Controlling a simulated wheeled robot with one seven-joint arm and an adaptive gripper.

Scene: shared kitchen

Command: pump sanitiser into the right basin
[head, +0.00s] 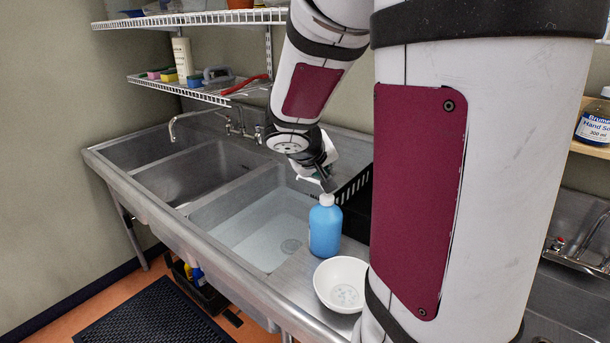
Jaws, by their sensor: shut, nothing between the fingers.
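A blue bottle (325,232) with a pale cap stands upright on the steel ledge, just right of the right basin. My gripper (328,186) is shut and empty, pointing down directly over the bottle's top. The fingertips are at or very near the top; I cannot tell whether they touch.
A white bowl (341,284) stands in front of the bottle. A black crate (357,190) is close behind my gripper. The tap (205,114) is at the back of the sink. A wire shelf (205,90) with cleaning items hangs above. My arm hides much of the right side.

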